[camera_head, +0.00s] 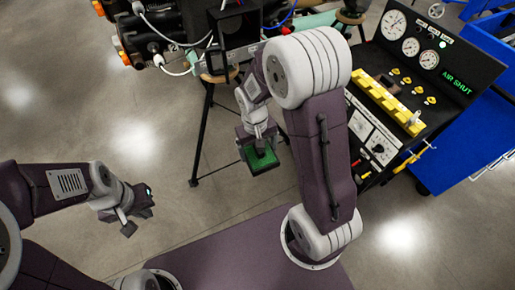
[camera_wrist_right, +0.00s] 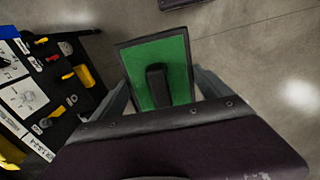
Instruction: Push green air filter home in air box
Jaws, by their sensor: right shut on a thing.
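The green air filter (camera_head: 266,162) is a flat green panel in a black frame. In the right wrist view the filter (camera_wrist_right: 174,60) shows a black handle at its middle. My right gripper (camera_head: 259,145) is shut on it, with a grey finger at either side of the frame in the wrist view. The filter hangs in free air below the engine rig. A black open-fronted box (camera_head: 236,27) at the rig's front looks like the air box; the filter is apart from it. My left gripper (camera_head: 131,207) is at the left, away from everything; its jaws are unclear.
The rig (camera_head: 170,35) with hoses and cables stands on a black tripod leg (camera_head: 201,135). A black gauge panel (camera_head: 440,65) with yellow valves and an "AIR SHUT" sign stands at the right, by a blue cart (camera_head: 462,135). The floor at centre left is clear.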

